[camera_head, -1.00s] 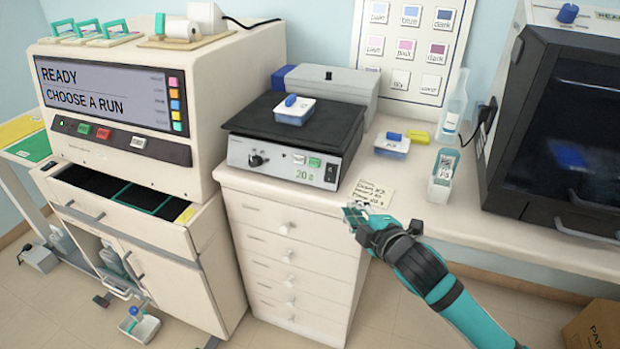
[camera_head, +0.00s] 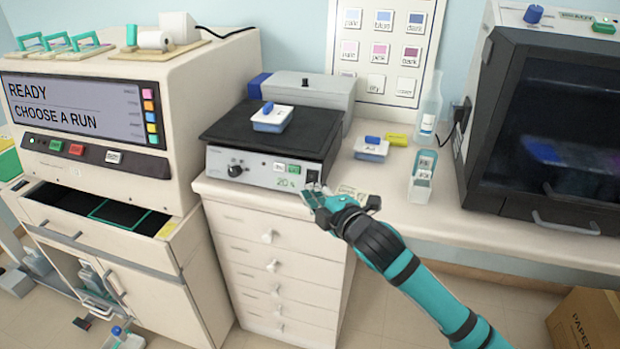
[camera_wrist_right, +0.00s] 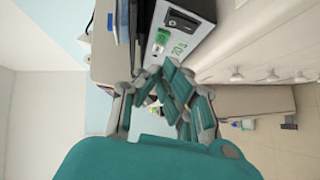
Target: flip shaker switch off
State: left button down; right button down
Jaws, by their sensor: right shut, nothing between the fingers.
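The shaker (camera_head: 262,168) stands on the drawer cabinet, with a black platform and a grey front panel. Its black rocker switch (camera_head: 312,177) is at the right end of the panel; it also shows in the right wrist view (camera_wrist_right: 183,20). Which way the rocker is tilted is too small to tell. A white-lidded dish with a blue knob (camera_head: 271,119) sits on the platform. My right gripper (camera_head: 308,193) is shut and empty, just in front of and below the switch; any contact cannot be told. In the wrist view its fingers (camera_wrist_right: 163,85) are below the panel. My left gripper is not in view.
A note card (camera_head: 352,193) lies beside my right gripper. A second dish (camera_head: 371,149), a yellow block (camera_head: 397,139) and a bottle (camera_head: 428,118) stand on the counter. The staining machine (camera_head: 100,120) is left, a dark-fronted cabinet (camera_head: 560,130) right.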

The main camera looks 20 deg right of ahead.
aim_at(311, 180)
jog(key=shift+w+d+f+p, duration=0.2)
jog(key=shift+w+f, duration=0.1)
jog(key=shift+w, duration=0.9)
jog(key=shift+w+d+f+p, duration=0.1)
jog(key=shift+w+d+f, duration=0.2)
jog(key=shift+w, duration=0.85)
jog(key=shift+w+d+f+p, duration=0.15)
jog(key=shift+w+f, duration=0.2)
jog(key=shift+w, duration=0.85)
jog(key=shift+r, duration=0.1)
